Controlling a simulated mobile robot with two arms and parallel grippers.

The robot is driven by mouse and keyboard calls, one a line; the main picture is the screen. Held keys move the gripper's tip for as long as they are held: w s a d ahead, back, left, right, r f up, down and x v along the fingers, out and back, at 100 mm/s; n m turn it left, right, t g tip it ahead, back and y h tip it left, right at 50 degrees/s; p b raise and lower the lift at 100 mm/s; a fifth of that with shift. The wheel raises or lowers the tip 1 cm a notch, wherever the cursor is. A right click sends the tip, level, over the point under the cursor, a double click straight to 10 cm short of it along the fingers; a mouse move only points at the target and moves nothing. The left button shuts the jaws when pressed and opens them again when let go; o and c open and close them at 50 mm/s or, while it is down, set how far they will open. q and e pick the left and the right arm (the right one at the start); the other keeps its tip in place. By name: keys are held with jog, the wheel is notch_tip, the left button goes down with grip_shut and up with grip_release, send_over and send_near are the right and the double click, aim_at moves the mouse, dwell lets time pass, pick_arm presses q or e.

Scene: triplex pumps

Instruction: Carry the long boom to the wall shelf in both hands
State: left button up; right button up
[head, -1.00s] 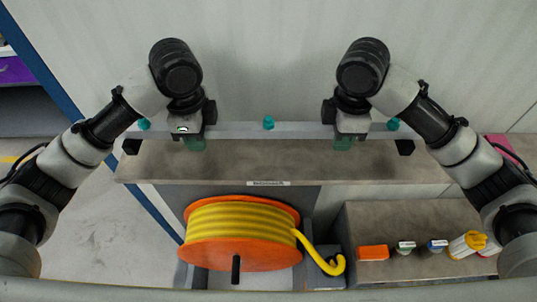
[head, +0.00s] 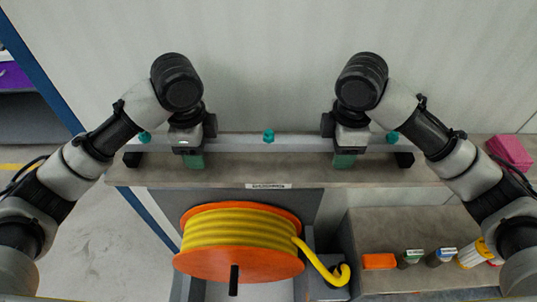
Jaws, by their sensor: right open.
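The long boom (head: 235,143) is a grey bar with black end pieces and several teal knobs. It lies level along the grey-brown wall shelf (head: 290,172), close to the wall, with its black ends at the shelf top. My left gripper (head: 195,160) is at the left part of the bar. My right gripper (head: 344,160) is at the right part and is open. Green pieces show at both grippers in front of the bar. The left jaws are seen from behind, so their opening is hidden. My wrists hide parts of the boom.
An orange reel (head: 240,262) with yellow hose stands below the shelf. A lower bench (head: 400,227) at right holds an orange block (head: 379,262) and several small containers. A pink stack (head: 510,151) lies right of the boom. Bare floor (head: 90,240) is at left.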

pick_arm(q)
notch_tip(320, 180, up, 12)
jog(key=shift+f, duration=0.1)
pick_arm(e)
jog(key=shift+r, duration=0.1)
notch_tip(320, 180, up, 12)
jog(key=shift+f, duration=0.1)
dwell(0.6)
dwell(0.4)
